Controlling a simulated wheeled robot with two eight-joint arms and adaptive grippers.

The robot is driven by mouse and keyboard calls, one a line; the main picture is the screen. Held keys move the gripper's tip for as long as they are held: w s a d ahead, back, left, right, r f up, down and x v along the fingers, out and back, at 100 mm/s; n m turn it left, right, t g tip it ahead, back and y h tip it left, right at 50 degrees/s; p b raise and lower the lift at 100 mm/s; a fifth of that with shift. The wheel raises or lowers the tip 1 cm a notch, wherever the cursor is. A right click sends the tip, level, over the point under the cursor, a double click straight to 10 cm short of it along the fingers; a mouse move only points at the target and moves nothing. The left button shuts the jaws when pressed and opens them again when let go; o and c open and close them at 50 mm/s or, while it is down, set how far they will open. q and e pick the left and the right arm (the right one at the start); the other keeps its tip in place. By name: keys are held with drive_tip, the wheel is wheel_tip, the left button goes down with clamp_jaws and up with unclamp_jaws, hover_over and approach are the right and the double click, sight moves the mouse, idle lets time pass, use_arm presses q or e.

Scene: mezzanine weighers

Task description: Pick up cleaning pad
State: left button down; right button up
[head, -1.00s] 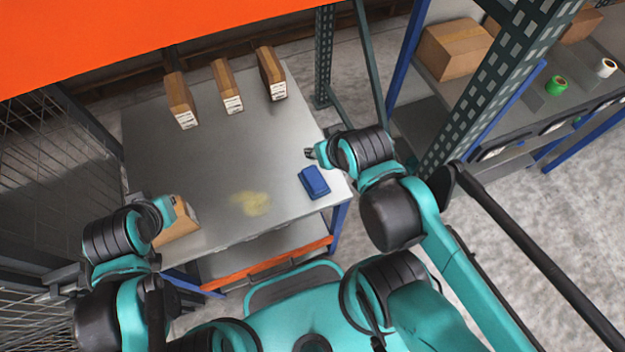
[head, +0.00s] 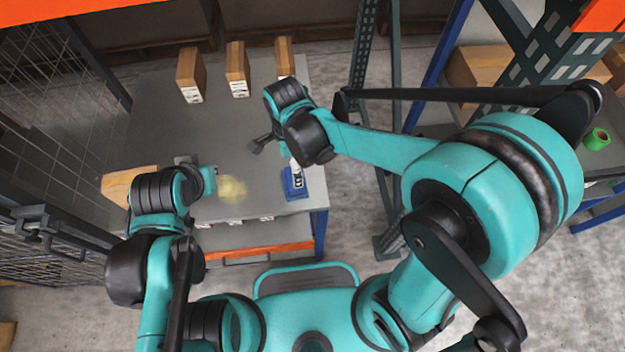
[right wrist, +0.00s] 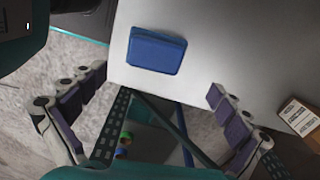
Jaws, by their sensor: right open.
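The cleaning pad, a blue block (head: 293,187), lies on the grey table (head: 160,110) near its right front corner, partly hidden by my right gripper. My right gripper (head: 279,160) is open and empty above the table, beside and over the pad. In the right wrist view the pad (right wrist: 156,50) lies beyond the spread fingertips of the gripper (right wrist: 157,82), roughly centred between them and apart from both. My left gripper (head: 205,176) is at the table's left front, near the yellow stain; its fingers are not clear.
A yellow stain (head: 232,189) marks the tabletop left of the pad. Three boxes (head: 237,70) stand along the back edge. Another box (head: 120,186) is beside my left arm. A rack post (head: 362,60) rises right of the table. The table's middle is clear.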

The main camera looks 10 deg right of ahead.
sight(292, 194)
drive_tip(key=shift+a+f, duration=0.15)
drive_tip(key=shift+f, duration=0.3)
drive_tip(key=shift+s+f+m+b, duration=0.1)
drive_tip(key=shift+f+m+b, duration=0.3)
drive_tip(key=shift+f, duration=0.55)
wheel_tip(292, 194, down, 6)
drive_tip(key=b, duration=0.3)
drive_tip(key=shift+s+r, duration=0.1)
drive_tip(key=shift+s, duration=0.05)
drive_tip(key=shift+r, duration=0.1)
drive_tip(key=c, duration=1.3)
